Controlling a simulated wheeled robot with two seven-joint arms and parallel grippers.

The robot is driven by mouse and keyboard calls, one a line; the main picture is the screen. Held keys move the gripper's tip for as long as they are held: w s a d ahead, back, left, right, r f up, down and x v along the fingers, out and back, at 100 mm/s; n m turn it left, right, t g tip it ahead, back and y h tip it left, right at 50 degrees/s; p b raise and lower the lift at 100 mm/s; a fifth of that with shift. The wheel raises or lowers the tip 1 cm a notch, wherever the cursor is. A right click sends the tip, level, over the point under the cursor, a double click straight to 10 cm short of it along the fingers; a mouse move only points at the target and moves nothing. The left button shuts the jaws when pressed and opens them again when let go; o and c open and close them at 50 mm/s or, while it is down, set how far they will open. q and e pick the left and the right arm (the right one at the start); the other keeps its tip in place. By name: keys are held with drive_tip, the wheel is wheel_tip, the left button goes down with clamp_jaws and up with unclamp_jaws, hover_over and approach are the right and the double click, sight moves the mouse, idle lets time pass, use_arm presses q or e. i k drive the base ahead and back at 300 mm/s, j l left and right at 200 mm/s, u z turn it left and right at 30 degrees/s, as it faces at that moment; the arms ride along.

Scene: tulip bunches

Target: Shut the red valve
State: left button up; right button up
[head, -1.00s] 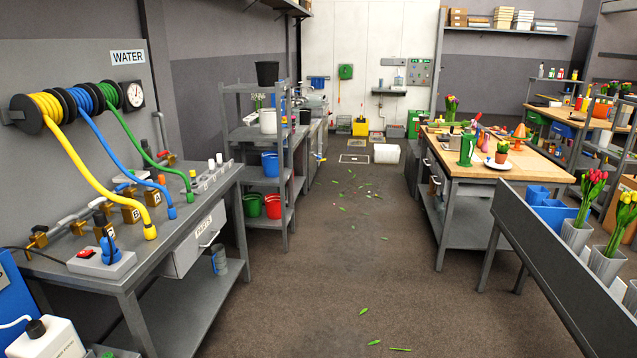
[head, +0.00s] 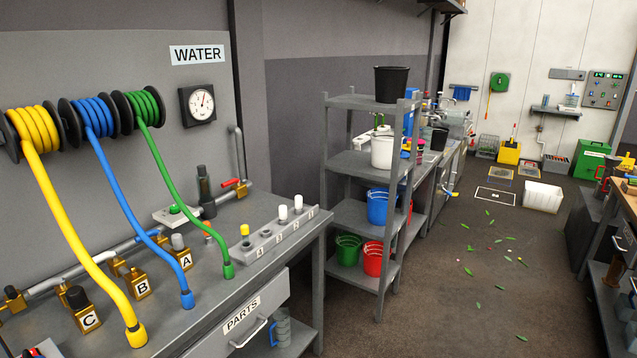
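A small red lever handle (head: 231,183) sits at the back right of the water bench. It is on a brass valve body (head: 241,190) where a grey pipe (head: 237,150) comes down the wall and turns along the bench. The lever sticks out to the left of the body; I cannot tell its exact angle to the pipe. Brass valves labelled A (head: 185,262), B (head: 140,285) and C (head: 88,316) stand along the pipe at the front left. Neither of my grippers is in view.
Yellow (head: 75,240), blue (head: 135,200) and green (head: 180,190) hoses hang from wall reels onto the bench (head: 290,252). A gauge (head: 201,104) is above. A dark upright fitting (head: 205,190) stands left of the lever.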

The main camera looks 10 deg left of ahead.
sight(224, 185)
drive_tip(key=i+l+u, duration=0.1)
drive_tip(key=i+u, duration=0.3)
drive_tip(key=i+l+u, duration=0.2)
drive_tip(key=i+u, duration=0.15)
drive_tip(key=i+l+u, duration=0.4)
drive_tip(key=i, duration=0.1)
